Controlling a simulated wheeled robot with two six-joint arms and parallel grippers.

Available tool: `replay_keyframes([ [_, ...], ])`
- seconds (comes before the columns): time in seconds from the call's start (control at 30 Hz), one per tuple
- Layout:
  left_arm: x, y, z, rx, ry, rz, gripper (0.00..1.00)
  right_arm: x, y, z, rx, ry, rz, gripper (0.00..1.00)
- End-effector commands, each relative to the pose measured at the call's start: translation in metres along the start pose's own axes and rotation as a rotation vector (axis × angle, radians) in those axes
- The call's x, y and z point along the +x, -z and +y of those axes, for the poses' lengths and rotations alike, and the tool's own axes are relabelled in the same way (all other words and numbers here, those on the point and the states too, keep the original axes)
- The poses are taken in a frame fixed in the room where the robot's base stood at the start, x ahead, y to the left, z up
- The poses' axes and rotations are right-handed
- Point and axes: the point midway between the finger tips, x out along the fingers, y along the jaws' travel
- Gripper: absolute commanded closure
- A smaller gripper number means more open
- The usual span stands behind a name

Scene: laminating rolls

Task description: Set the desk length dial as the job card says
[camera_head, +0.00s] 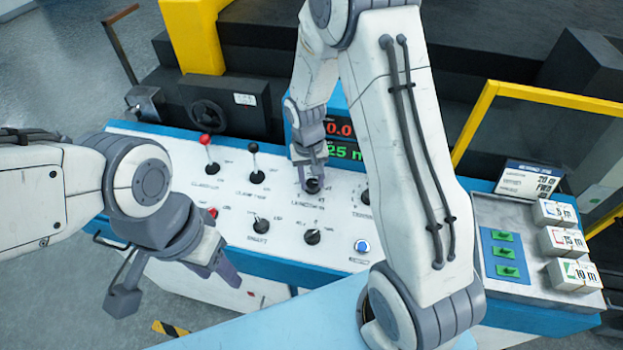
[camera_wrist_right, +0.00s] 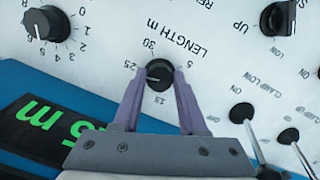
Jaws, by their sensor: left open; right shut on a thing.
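The black length dial (camera_wrist_right: 158,72) sits on the white panel, marked LENGTH m, with numbers around it. Its white mark appears to point left, near 25. My right gripper (camera_head: 312,178) is shut on this dial, a finger on each side; the dial also shows in the head view (camera_head: 313,186). A green readout (camera_head: 343,152) shows 25 m, partly hidden by my right arm. The job card (camera_head: 530,181) stands at the right; 20 and FWD seem legible, the rest is too small. My left gripper (camera_head: 178,282) is open and empty, in front of the panel.
A red-knobbed lever (camera_head: 205,140), a black-knobbed lever (camera_head: 253,147) and other knobs stand around the dial. A blue button (camera_head: 362,246) is at the lower right of the panel. White boxes (camera_head: 563,242) and green blocks (camera_head: 505,253) lie on the right tray.

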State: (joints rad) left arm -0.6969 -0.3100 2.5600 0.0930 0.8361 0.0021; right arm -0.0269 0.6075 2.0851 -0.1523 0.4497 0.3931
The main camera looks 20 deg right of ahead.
Motion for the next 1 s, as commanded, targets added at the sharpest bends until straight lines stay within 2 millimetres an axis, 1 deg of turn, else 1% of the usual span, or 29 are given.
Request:
replay_keyframes([
  [1.0,-0.001,0.0,0.0001,0.0,0.0,0.0,0.5,-0.0011,0.0009,-0.001,-0.957,-0.137,0.004,1.0],
])
